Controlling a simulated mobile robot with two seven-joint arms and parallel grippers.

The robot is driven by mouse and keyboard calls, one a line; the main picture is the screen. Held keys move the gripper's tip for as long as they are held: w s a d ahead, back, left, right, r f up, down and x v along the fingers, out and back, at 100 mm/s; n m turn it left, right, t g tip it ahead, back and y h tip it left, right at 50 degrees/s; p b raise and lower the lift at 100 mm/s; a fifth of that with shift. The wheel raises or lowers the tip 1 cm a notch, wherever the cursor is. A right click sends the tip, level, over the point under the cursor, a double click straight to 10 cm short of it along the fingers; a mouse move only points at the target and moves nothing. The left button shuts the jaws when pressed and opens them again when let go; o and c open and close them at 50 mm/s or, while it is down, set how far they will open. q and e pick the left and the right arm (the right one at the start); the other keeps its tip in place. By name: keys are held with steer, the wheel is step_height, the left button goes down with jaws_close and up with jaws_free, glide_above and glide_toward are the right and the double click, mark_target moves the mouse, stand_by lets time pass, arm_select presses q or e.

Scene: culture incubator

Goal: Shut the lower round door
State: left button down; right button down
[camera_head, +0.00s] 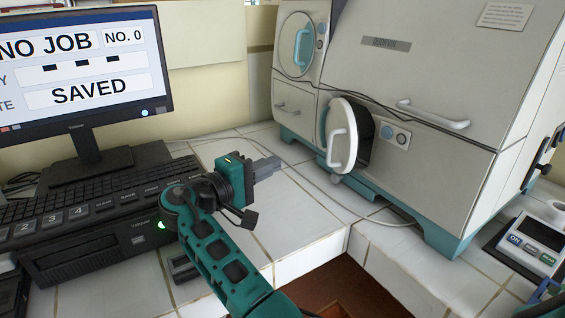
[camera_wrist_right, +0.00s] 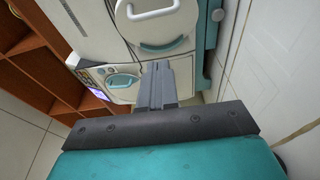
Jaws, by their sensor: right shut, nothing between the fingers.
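The lower round door (camera_head: 342,136) is a white disc with a white bar handle on the front of the white incubator (camera_head: 425,85). It stands swung out, with the dark opening (camera_head: 364,140) showing at its right. My right gripper (camera_head: 270,166) is shut and empty, left of the door and apart from it, with its fingers pointing towards the incubator. In the right wrist view the shut fingers (camera_wrist_right: 157,85) point at the incubator front, and a round door with a white handle (camera_wrist_right: 150,22) shows beyond them. My left gripper is not in view.
The upper round door (camera_head: 296,45), with a teal handle, looks closed. A thin dark cable crosses the incubator front. A monitor (camera_head: 85,65) and keyboard (camera_head: 100,198) stand left. A small device with a display (camera_head: 535,240) sits right. Bare tiled worktop (camera_head: 310,205) lies before the door.

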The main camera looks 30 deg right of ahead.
mark_target(330, 137)
steer(key=d+p, duration=0.1)
steer(key=d, duration=1)
steer(key=shift+w+p, duration=0.15)
steer(key=shift+p, duration=0.15)
steer(key=shift+d+f, duration=0.1)
